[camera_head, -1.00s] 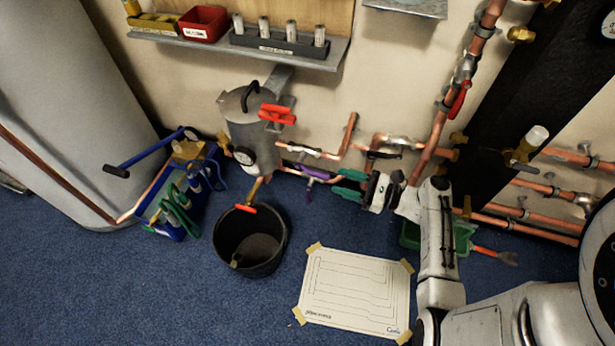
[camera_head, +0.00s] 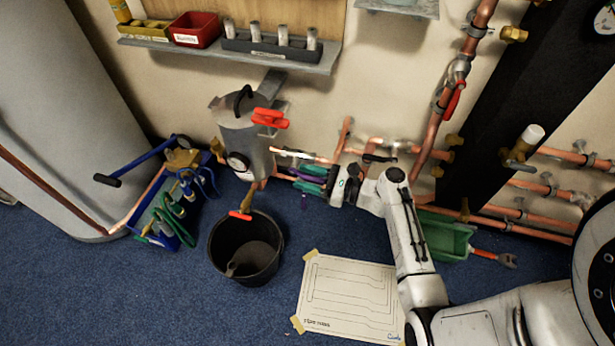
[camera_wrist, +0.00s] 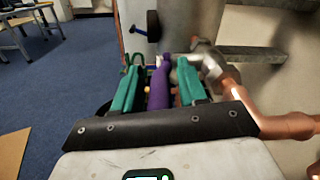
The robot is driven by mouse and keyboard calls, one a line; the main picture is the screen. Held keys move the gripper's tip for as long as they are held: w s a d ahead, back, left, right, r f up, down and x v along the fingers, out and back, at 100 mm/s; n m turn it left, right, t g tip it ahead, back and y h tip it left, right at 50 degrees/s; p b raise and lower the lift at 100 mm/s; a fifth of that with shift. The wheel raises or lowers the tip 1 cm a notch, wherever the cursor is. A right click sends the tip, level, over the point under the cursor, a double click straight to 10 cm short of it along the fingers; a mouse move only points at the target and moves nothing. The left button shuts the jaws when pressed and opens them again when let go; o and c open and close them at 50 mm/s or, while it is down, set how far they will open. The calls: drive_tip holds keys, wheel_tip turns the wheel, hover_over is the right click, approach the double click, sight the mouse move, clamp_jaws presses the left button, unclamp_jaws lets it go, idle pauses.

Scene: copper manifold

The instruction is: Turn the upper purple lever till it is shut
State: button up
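The purple lever (camera_wrist: 160,88) shows in the wrist view between the two green fingers of my gripper (camera_wrist: 157,88). Narrow gaps seem to show on both sides of it, so the fingers look open around it rather than shut on it. In the head view my gripper (camera_head: 308,179) points left at the low copper pipe near the wall. The fingers mostly hide the lever there, with a little purple between them.
A grey canister (camera_head: 243,140) with a red lever (camera_head: 270,118) stands left of my gripper. A black bucket (camera_head: 214,245) is below it. Copper pipes (camera_head: 400,147) run close above my gripper. A green tray (camera_head: 447,240) lies right of my arm. The blue carpet in front is mostly free.

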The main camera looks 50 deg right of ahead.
clamp_jaws()
drive_tip(key=shift+d+f+b, duration=0.1)
drive_tip(key=shift+f+b, duration=0.05)
drive_tip(key=shift+b, duration=0.15)
